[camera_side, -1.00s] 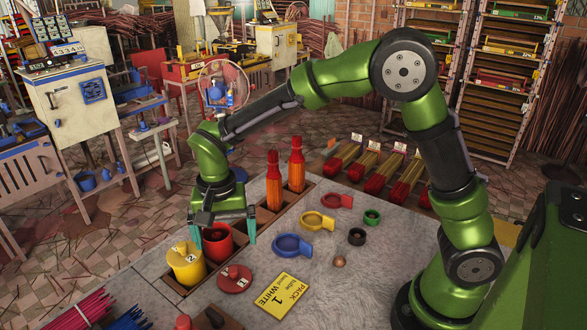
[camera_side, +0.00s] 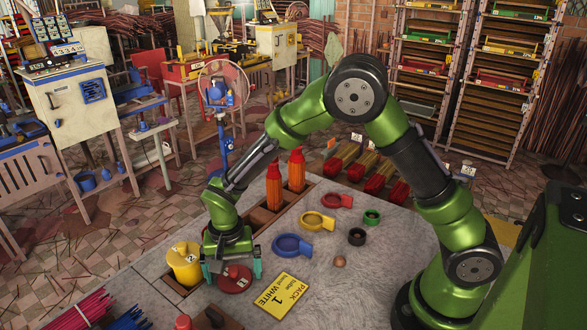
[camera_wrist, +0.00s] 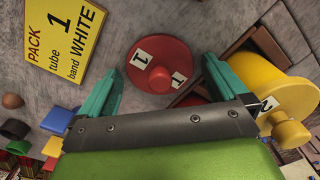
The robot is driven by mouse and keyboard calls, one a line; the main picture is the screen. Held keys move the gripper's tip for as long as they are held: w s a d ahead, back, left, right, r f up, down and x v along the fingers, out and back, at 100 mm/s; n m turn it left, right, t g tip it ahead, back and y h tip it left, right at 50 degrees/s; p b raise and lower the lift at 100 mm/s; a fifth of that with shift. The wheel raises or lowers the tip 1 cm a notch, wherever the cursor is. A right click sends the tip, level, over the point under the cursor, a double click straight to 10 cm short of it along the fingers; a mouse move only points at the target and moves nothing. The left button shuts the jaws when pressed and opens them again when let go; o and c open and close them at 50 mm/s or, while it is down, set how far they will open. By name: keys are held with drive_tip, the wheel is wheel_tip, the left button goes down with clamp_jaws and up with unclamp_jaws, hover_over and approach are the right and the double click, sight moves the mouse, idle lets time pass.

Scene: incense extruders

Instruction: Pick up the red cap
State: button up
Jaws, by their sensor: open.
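The red cap (camera_side: 238,284) is a flat round disc with a central knob and white labels marked 1. It lies on the grey table, partly hidden by my gripper in the side view. My gripper (camera_side: 232,276) is open and low over it, with one teal finger on either side. In the wrist view the whole cap (camera_wrist: 152,80) shows between the fingertips of my gripper (camera_wrist: 161,66). A small gap shows on each side, and I see no contact.
A yellow canister (camera_side: 187,268) marked 2 stands close to the left of my gripper. A yellow card (camera_side: 284,293) lies to the right of the cap. A blue ring (camera_side: 290,246) and a yellow ring (camera_side: 316,222) lie farther back. Orange-red bottles (camera_side: 274,190) stand upright behind.

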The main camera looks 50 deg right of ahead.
drive_tip(key=shift+c, duration=0.2)
drive_tip(key=c, duration=1)
drive_tip(key=shift+r, duration=0.1)
drive_tip(key=shift+r, duration=0.5)
wheel_tip(320, 180, up, 2)
drive_tip(key=shift+r, duration=0.25)
drive_tip(key=s+d, duration=0.1)
drive_tip(key=s, duration=0.3)
drive_tip(key=s+d+r, duration=0.1)
drive_tip(key=s+d, duration=0.1)
drive_tip(key=s, duration=0.3)
drive_tip(key=s+d, duration=0.2)
drive_tip(key=s, duration=0.3)
drive_tip(key=shift+s+r, duration=0.2)
approach(233, 269)
drive_tip(key=w+d+r, duration=0.2)
drive_tip(key=w+d, duration=0.3)
drive_tip(key=w, duration=0.5)
drive_tip(key=shift+s+a+f, duration=0.1)
drive_tip(key=shift+a+f, duration=0.05)
drive_tip(key=shift+f, duration=1.35)
drive_tip(key=shift+s+a+f, duration=0.1)
drive_tip(key=shift+a+f, duration=0.05)
drive_tip(key=shift+f, duration=1.35)
